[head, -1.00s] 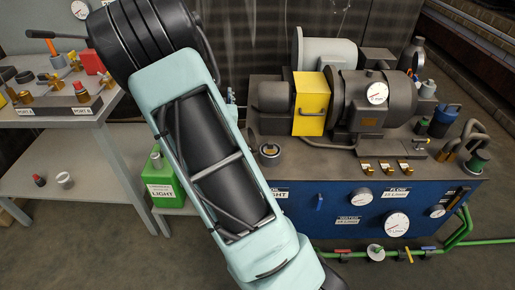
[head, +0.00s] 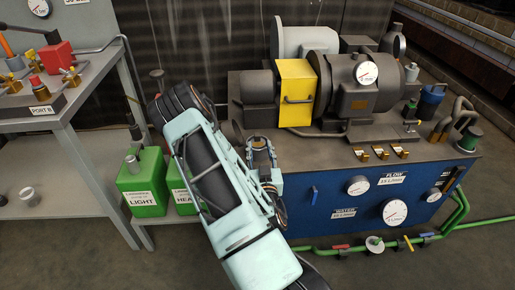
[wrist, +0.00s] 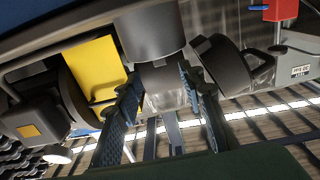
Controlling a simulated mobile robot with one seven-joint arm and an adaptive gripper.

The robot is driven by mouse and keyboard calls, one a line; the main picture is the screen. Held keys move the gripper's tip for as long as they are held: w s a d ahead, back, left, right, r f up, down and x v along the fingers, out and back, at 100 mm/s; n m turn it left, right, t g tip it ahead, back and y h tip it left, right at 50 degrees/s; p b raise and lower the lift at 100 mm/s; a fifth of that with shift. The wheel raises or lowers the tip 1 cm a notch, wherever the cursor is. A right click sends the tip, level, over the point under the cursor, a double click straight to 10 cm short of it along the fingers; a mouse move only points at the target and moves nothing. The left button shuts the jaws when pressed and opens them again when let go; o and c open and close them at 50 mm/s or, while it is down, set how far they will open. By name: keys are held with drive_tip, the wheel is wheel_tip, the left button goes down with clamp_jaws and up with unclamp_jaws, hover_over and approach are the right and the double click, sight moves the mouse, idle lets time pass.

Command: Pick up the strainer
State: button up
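I take the strainer (wrist: 150,32) to be the dark upright cylinder with a paler metallic end, in the upper middle of the wrist view; I cannot be sure of this. My gripper (wrist: 157,74) is open, its two fingers apart on either side of the paler end. I cannot tell whether either finger touches it. In the head view my gripper (head: 259,145) is over the left front of the dark bench top, and the strainer is hidden behind the gripper and arm there.
A yellow guard (head: 295,93) and large motor (head: 352,90) stand behind and right. A dark round disc (head: 238,130) lies close left of my gripper. Green canisters (head: 145,184) stand on the left. The blue cabinet (head: 335,205) carries gauges. A grey shelf table is at far left.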

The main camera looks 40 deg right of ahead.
sight(258, 137)
drive_tip(key=b+x, duration=0.1)
drive_tip(key=x, duration=0.5)
drive_tip(key=shift+w+d+f+b, duration=0.1)
drive_tip(key=shift+w+b, duration=0.2)
drive_tip(key=shift+w, duration=0.05)
drive_tip(key=shift+c, duration=0.2)
clamp_jaws()
